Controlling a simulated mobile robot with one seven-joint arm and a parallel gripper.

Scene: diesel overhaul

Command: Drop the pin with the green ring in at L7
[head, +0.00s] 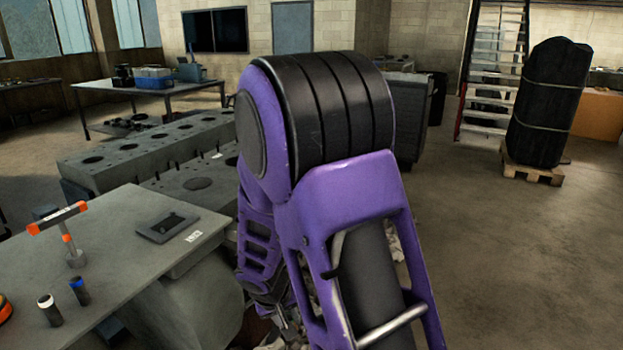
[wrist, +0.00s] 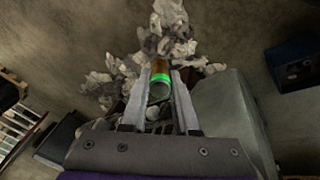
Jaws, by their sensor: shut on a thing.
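My gripper (wrist: 160,84) is shut on the pin with the green ring (wrist: 160,90). The pin sits between the two fingers, with a copper-brown part at the far end, a bright green band and a grey near end. In the head view my purple arm hides the pin. The grey engine blocks (head: 120,153) with rows of dark round holes lie to the left of my arm. I cannot read any L7 mark. A small white label (head: 217,155) shows on a block.
A pile of crumpled rags (wrist: 172,30) lies below the gripper, beside a grey block (wrist: 228,110). A near bench (head: 130,260) holds a pin with a white ring (head: 49,311), one with a blue ring (head: 80,292) and an orange-handled tool (head: 57,219).

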